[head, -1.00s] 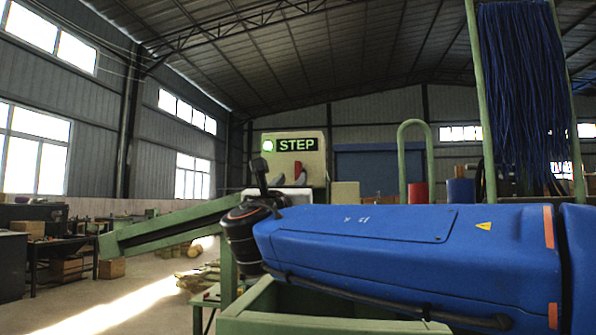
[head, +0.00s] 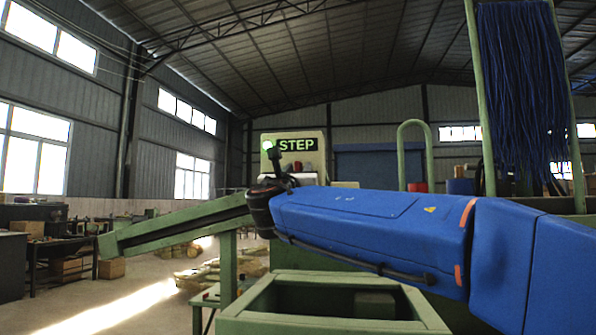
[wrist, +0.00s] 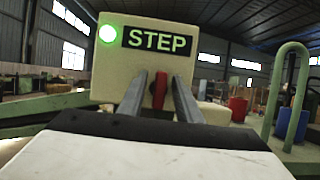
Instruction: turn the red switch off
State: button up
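The red switch (wrist: 160,90) is a small upright lever on the front of the cream control box (wrist: 205,65), below the STEP label. In the wrist view it shows between the two grey fingers of my gripper (wrist: 159,97), which are apart with gaps on both sides of it. I cannot tell whether the fingertips reach as far as the switch. A green lamp (wrist: 107,33) glows left of the label.
A green sloping chute (head: 175,230) extends left of the box. A green open frame (head: 330,278) lies below my arm. A green hoop (head: 402,150) and a rack of blue bristles (head: 520,90) stand right. In the wrist view, a red cylinder (wrist: 238,108) stands right of the box.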

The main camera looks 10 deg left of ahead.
grip_shut()
jog(key=c, duration=0.8)
grip_release()
